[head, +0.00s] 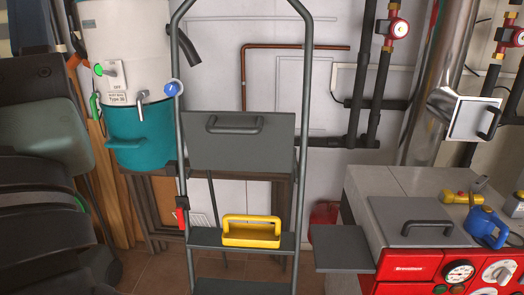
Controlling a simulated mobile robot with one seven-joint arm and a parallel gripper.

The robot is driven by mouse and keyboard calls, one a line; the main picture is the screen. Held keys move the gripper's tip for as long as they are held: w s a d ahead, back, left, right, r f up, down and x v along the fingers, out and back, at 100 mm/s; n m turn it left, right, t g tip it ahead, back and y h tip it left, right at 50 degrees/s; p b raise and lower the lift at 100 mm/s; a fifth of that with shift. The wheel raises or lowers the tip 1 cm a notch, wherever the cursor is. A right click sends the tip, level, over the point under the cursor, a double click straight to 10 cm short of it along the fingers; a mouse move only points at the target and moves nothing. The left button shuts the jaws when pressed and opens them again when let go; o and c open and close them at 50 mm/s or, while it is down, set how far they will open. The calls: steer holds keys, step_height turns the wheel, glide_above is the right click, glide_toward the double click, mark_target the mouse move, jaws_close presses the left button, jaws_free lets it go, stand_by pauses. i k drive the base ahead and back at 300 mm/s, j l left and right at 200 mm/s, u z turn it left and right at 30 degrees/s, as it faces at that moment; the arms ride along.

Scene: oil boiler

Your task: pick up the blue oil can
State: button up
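The blue oil can (485,226) stands on top of the red and grey boiler (421,266), near the right edge of the head view.
A yellow torch-like object (462,198) lies just behind the can. A grey handled panel (418,221) lies left of it. A stepladder (303,150) with a yellow tray (251,232) stands mid-view. Pipes and an open metal flap (472,118) rise behind the boiler.

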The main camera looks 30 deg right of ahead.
mark_target(480, 221)
steer(key=i+l+z, duration=0.1)
steer(key=z, duration=0.3)
steer(key=i+z, duration=0.25)
steer(key=z, duration=0.2)
steer(key=i+z, duration=0.2)
steer(key=z, duration=0.2)
steer(key=i+j+z, duration=0.1)
steer(key=z, duration=0.3)
steer(key=i+z, duration=0.25)
steer(key=z, duration=0.15)
steer(key=i+z, duration=0.55)
steer(key=z, duration=0.3)
steer(key=i+j+z, duration=0.2)
steer(key=z, duration=0.2)
steer(key=i+j+z, duration=0.2)
